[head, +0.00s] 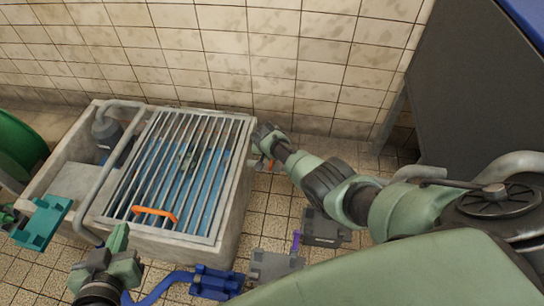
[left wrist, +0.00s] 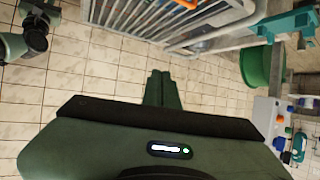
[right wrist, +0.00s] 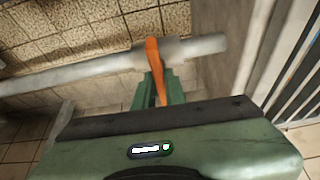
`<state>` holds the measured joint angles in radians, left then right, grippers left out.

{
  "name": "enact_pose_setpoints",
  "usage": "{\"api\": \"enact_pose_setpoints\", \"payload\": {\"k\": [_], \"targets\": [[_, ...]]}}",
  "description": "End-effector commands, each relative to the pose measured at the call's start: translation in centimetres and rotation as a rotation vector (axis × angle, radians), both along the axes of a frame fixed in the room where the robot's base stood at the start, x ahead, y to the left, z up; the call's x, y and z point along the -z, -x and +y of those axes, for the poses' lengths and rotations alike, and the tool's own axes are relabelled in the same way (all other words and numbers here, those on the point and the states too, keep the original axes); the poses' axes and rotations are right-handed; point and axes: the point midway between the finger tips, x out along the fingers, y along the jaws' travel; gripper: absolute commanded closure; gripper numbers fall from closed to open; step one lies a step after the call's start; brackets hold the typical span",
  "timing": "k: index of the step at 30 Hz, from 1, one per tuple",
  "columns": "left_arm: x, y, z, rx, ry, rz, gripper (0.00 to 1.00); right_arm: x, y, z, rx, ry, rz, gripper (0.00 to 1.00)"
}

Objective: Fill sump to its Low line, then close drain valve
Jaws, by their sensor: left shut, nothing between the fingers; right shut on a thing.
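The sump (head: 172,245) is a concrete basin under a metal grate with an orange handle (head: 155,213). Blue water (head: 205,180) shows between the bars; I cannot make out a Low line. My right gripper (head: 264,150) is at the basin's right side. In the right wrist view, that gripper (right wrist: 160,88) is shut on an orange lever (right wrist: 153,55) on a grey pipe; I take this for the drain valve. The lever stands crosswise to the pipe. My left gripper (head: 119,238) is shut and empty in front of the basin; its fingers (left wrist: 162,85) also show in the left wrist view.
A grey pump (head: 107,130) with a bent pipe stands in the basin's left end. A teal fitting (head: 42,222) is at the left. A blue pipe fitting (head: 215,282) and grey blocks are low in front. A dark cabinet (head: 470,110) stands at the right.

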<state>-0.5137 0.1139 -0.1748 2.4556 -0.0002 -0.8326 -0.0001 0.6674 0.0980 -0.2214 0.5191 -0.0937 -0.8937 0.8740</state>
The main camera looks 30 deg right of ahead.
Motion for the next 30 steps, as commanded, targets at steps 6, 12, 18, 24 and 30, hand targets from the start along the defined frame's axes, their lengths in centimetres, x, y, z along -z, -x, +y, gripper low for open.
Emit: {"api": "enact_pose_setpoints", "payload": {"k": [6, 12, 18, 24, 30], "targets": [[0.0, 0.0, 0.0, 0.000, 0.000, 0.001, 1.00, 0.0, 0.0, 0.0, 0.002, -0.002, -0.001, 0.74], [0.0, 0.0, 0.0, 0.000, 0.000, 0.002, 1.00, 0.0, 0.0, 0.0, 0.001, -0.002, 0.000, 0.67], [0.0, 0.0, 0.2, -0.002, -0.004, 0.009, 1.00, -0.1, 0.0, 0.0, 0.000, -0.001, -0.001, 0.67], [1.8, 1.7, 0.9, -0.011, -0.032, 0.131, 1.00, -0.8, 0.2, 0.2, 0.000, -0.001, 0.000, 0.67], [4.7, 5.3, 2.2, -0.026, -0.081, 0.351, 1.00, -1.8, 0.5, 0.4, 0.000, -0.001, 0.000, 0.67]]}}
